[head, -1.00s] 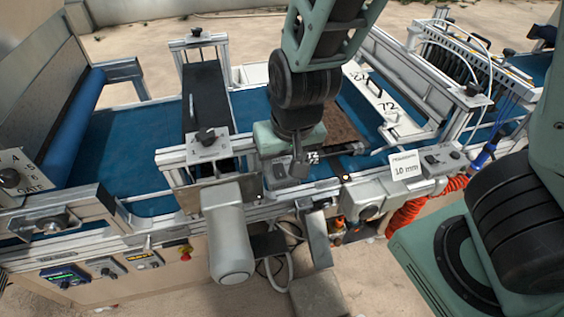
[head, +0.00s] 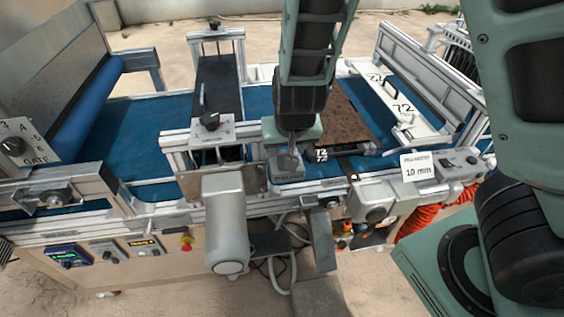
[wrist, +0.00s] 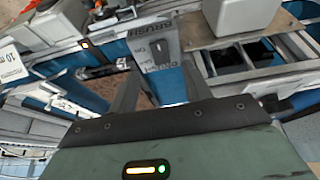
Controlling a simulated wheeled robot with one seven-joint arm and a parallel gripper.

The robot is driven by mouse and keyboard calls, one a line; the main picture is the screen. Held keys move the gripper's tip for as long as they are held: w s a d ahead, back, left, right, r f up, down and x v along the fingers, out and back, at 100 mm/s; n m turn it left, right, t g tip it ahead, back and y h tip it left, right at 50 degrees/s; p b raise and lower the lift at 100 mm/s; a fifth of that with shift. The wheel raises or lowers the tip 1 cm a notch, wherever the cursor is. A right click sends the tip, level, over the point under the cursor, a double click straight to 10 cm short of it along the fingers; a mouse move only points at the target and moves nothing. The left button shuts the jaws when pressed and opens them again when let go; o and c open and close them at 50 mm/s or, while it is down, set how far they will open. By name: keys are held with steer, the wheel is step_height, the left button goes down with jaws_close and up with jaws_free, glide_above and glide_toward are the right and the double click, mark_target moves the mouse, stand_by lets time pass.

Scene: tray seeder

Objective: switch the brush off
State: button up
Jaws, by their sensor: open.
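The brush switch box is a grey plate (wrist: 166,55) lettered BRUSH, upside down in the wrist view, with a small dark switch (wrist: 159,47) on it. ON is readable beside the switch; lower lettering is partly covered. Which way the switch points I cannot tell. In the head view the grey box (head: 287,166) sits on the machine's near rail, right below my gripper (head: 292,132). In the wrist view my gripper (wrist: 160,73) is open and empty. Its fingers lie to either side of the plate's lower part; contact is not clear.
A grey motor housing (head: 225,225) juts out left of the box. Right of my gripper are a brown soil-filled tray (head: 343,113) on the blue belt and a 10 mm sign (head: 419,168).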

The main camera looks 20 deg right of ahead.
steer(key=b+x, duration=0.2)
steer(key=x, duration=0.5)
steer(key=c, duration=1)
